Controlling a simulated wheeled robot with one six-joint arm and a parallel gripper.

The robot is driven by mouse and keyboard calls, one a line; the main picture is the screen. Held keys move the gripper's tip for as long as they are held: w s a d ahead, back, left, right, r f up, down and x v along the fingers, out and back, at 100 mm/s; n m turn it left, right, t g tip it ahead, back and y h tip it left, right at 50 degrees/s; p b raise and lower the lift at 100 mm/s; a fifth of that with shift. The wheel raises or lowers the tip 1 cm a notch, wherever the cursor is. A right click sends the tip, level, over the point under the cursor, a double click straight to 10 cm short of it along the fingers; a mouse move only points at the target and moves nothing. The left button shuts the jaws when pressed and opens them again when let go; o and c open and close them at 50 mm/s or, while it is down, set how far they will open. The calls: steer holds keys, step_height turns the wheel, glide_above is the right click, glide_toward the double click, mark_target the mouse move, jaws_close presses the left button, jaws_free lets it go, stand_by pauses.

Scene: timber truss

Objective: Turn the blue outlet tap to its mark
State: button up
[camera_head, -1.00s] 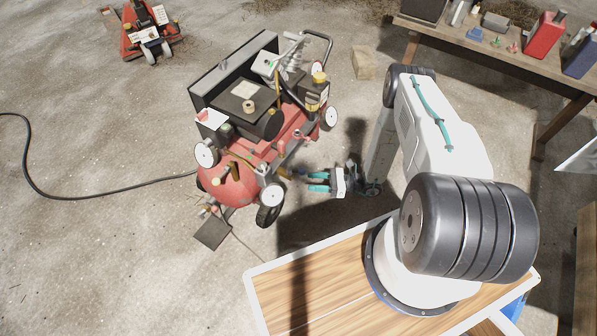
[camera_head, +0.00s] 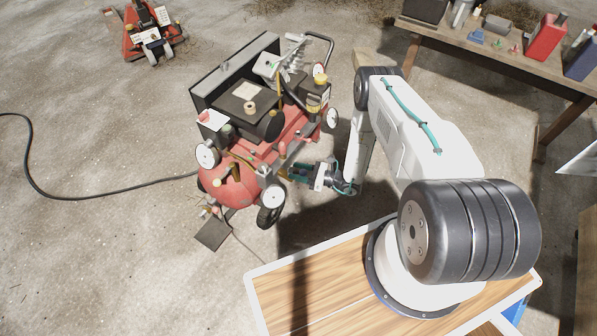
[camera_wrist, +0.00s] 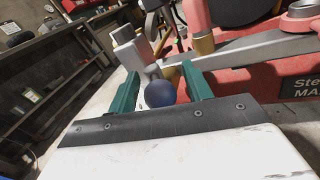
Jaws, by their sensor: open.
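The blue outlet tap (camera_wrist: 160,94) shows in the wrist view as a dark blue round knob. It lies between the two green fingers of my gripper (camera_wrist: 157,88), with a gap visible on each side. Brass and grey fittings stand just beyond it. In the head view my gripper (camera_head: 296,174) is open at the near right side of the red compressor (camera_head: 232,188). The tap is too small to make out in the head view, and its mark cannot be made out in either view.
A black hose (camera_head: 95,192) runs over the floor at left. A workbench (camera_head: 490,55) with bottles and tools stands at the back right. A red machine (camera_head: 148,35) stands far left. Compressor wheels (camera_head: 270,205) are close to my gripper. The floor at left is mostly clear.

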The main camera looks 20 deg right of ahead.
steer(key=shift+c, duration=0.3)
steer(key=c, duration=0.9)
steer(key=shift+w+d, duration=0.1)
steer(key=shift+o, duration=0.5)
steer(key=shift+w+d+r+n+g+y, duration=0.1)
steer(key=shift+w+d+n+g+y, duration=0.2)
steer(key=shift+g, duration=0.1)
steer(key=n+g+y, duration=0.1)
steer(key=n+g, duration=0.1)
steer(key=g, duration=0.2)
steer(key=w+n+g+y, duration=0.1)
steer(key=n+g, duration=0.2)
steer(key=w+n+g+y, duration=0.1)
steer(key=n+g, duration=0.1)
steer(key=g, duration=0.2)
steer(key=shift+a+n+g, duration=0.3)
steer(key=shift+n, duration=0.1)
steer(key=shift+o, duration=0.2)
steer(key=shift+w+a+r+n+g+h, duration=0.1)
steer(key=shift+w+a+n+g+h, duration=0.1)
steer(key=shift+n+g, duration=0.55)
steer(key=shift+w+a+n+g+h, duration=0.15)
steer(key=shift+n+g, duration=0.3)
steer(key=shift+g, duration=0.6)
